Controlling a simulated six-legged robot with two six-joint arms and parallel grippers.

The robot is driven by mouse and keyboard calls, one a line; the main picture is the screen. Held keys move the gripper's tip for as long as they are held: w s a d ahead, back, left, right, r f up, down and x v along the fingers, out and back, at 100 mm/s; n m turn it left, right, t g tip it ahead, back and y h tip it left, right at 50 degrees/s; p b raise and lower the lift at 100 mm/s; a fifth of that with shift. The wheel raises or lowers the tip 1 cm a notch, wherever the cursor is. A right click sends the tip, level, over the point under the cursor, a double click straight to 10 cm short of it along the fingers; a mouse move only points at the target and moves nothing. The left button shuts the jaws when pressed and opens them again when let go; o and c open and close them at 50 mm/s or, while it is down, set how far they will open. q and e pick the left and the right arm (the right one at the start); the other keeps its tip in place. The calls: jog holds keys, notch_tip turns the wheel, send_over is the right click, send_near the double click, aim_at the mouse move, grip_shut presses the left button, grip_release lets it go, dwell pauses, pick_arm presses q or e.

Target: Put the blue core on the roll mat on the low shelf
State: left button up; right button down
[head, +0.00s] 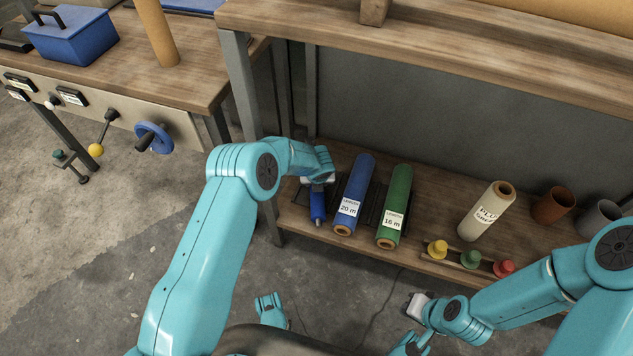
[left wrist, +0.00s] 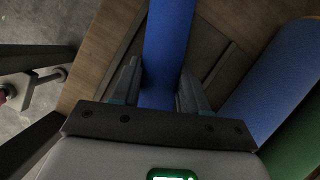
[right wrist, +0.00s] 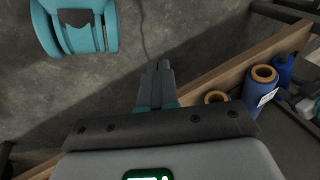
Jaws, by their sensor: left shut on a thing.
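The blue core (head: 318,207) is a narrow blue cylinder over the left part of the low shelf (head: 437,200), left of the wide blue roll. My left gripper (head: 317,184) is shut on it. In the left wrist view the core (left wrist: 168,45) runs between the two fingers. The dark roll mat (head: 374,208) lies on the shelf, showing between the rolls. I cannot tell whether the core touches it. My right gripper (right wrist: 155,85) is shut and empty, in front of the shelf; it also shows in the head view (head: 415,304).
A blue roll (head: 357,190) marked 20 m and a green roll (head: 397,200) lie side by side on the mat. The upper shelf (head: 440,45) overhangs; a post (head: 243,90) stands left.

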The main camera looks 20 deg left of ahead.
pick_arm(q)
jog(key=shift+f, duration=0.15)
jog(key=o, duration=1.2)
